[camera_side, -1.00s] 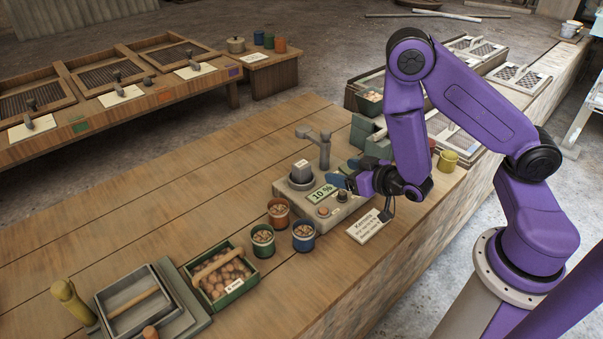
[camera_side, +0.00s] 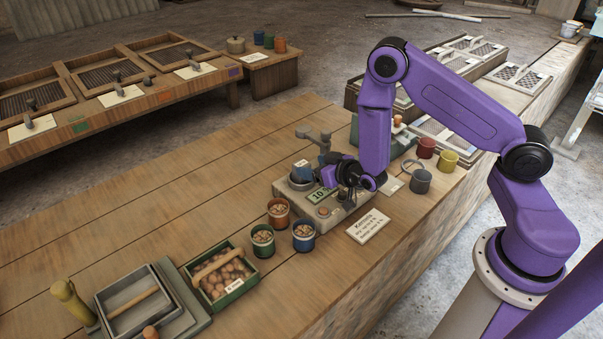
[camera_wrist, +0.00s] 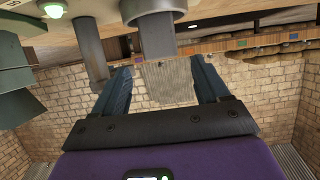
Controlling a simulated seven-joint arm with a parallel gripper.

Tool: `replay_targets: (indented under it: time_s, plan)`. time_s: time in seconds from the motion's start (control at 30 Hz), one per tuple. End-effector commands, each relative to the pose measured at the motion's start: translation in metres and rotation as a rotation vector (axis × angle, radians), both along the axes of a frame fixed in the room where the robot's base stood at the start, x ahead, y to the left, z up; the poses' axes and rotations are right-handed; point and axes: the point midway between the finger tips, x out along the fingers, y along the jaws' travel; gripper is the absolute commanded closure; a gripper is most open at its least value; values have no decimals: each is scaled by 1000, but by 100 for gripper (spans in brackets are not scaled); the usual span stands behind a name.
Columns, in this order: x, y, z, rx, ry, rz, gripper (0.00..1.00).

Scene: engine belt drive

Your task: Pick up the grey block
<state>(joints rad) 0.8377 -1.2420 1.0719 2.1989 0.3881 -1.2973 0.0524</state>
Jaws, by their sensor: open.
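The grey block (camera_side: 300,165) sits on the grey machine (camera_side: 299,189) in the side view, a pale label on its top. My gripper (camera_side: 316,171) is at the block's right side, and its blue fingers partly cover it. In the wrist view my gripper (camera_wrist: 161,72) has its two fingers wide apart. A grey ribbed patch shows between them; I cannot tell whether it is the block. The side view does not show whether the fingers touch the block.
Several cups stand on the bench, including a blue one (camera_side: 304,236) at the front and a grey one (camera_side: 420,181) at right. A label card (camera_side: 368,227) lies in front.

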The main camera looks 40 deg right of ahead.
Motion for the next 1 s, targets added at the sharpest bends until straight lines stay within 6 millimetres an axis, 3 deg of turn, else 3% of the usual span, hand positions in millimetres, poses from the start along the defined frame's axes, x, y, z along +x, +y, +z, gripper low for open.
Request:
replay_targets:
  time_s: [0.27,0.7,1.0]
  plan:
    - [12,0,-6,1,0,-1,26]
    - [51,2,-27,1,-1,-1,26]
    - [54,2,-29,0,1,0,26]
